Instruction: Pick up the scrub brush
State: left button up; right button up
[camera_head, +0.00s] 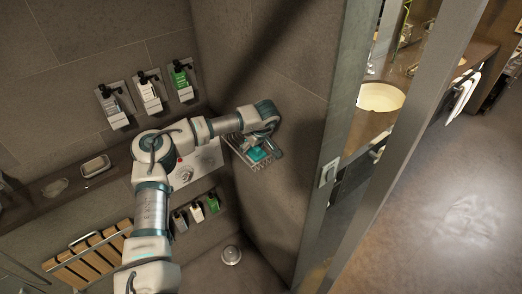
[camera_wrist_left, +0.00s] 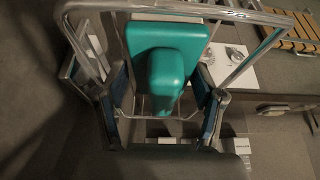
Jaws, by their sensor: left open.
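The teal scrub brush (camera_head: 257,154) lies in a wire basket (camera_head: 238,151) on the shower wall. In the left wrist view the brush (camera_wrist_left: 140,42) shows large, with its raised handle toward the camera and the chrome basket rim (camera_wrist_left: 255,55) around it. My left gripper (camera_head: 268,144) is at the basket, close to the brush. In the left wrist view my left gripper (camera_wrist_left: 162,88) is open, one finger on each side of the brush handle. I cannot tell whether the fingers touch it. My right gripper is not in view.
Soap dispensers (camera_head: 149,90) hang on the left wall above a ledge with a soap dish (camera_head: 95,166). A slatted wooden seat (camera_head: 90,255) is below. A door frame (camera_head: 330,170) stands right of the basket, with a basin (camera_head: 380,97) beyond.

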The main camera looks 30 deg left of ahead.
pick_arm(q)
jog(key=shift+d, duration=0.1)
jog(key=shift+c, duration=0.5)
jog(key=shift+s, duration=0.1)
jog(key=c, duration=0.8)
jog(key=shift+a, duration=0.3)
jog(key=shift+c, duration=0.2)
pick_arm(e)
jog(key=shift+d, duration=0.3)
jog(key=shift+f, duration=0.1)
